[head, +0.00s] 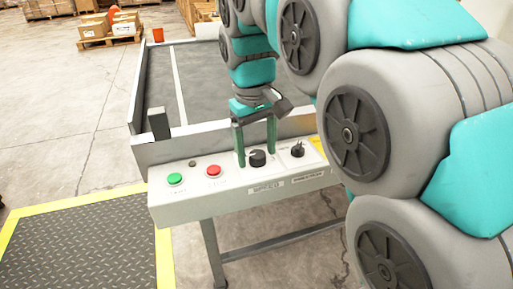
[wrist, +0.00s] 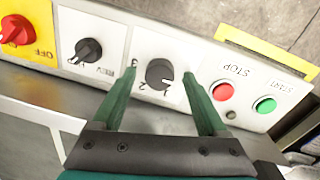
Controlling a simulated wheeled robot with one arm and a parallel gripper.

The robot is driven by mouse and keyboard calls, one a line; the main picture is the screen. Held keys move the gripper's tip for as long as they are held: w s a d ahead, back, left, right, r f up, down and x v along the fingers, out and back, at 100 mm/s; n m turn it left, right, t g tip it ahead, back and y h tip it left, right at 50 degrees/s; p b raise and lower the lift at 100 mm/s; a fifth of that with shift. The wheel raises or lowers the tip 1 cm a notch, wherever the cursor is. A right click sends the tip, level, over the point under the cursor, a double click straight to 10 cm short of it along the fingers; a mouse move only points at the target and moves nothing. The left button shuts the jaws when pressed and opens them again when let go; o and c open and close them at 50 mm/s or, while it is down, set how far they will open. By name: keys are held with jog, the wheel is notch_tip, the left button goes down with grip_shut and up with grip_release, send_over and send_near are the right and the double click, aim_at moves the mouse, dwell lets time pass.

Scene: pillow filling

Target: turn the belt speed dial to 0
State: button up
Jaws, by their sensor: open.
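The belt speed dial is a round black knob (head: 257,158) on the sloped control panel (head: 232,190), and it also shows in the wrist view (wrist: 159,72). Printed numbers, among them 2 and 3, stand around it; the exact pointer setting is too small to read surely. My gripper (head: 256,147) is open and points down at the panel over this dial. In the wrist view its two green fingers (wrist: 159,78) lie one on each side of the knob, with gaps between. I cannot tell how far the fingertips are above the panel face.
A green START button (wrist: 265,105) and red STOP button (wrist: 222,91) sit on one side of the dial. A black REV selector (wrist: 88,50) and a red OFF switch (wrist: 14,30) on yellow sit on the other. The conveyor belt (head: 200,80) is empty.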

aim_at(255, 155)
jog(key=shift+s+a+r, duration=0.1)
jog(key=shift+r, duration=1.85)
jog(key=shift+a+r, duration=0.1)
jog(key=shift+r, duration=1.85)
jog(key=s+d+f+m, duration=0.2)
jog(key=s+d+f, duration=0.2)
jog(key=s+f, duration=0.3)
jog(key=s+d+f+m+g, duration=0.1)
jog(key=s+d+f, duration=0.4)
jog(key=s+f, duration=0.3)
jog(key=s+d+f+m+g, duration=0.1)
jog(key=s+d+f+m, duration=0.1)
jog(key=s+d+f, duration=0.2)
jog(key=s+f, duration=0.3)
jog(key=s, duration=0.3)
jog(key=shift+d+f+m+y, duration=0.2)
jog(key=shift+f+m+y, duration=0.1)
jog(key=shift+f, duration=0.1)
jog(key=shift+s, duration=0.1)
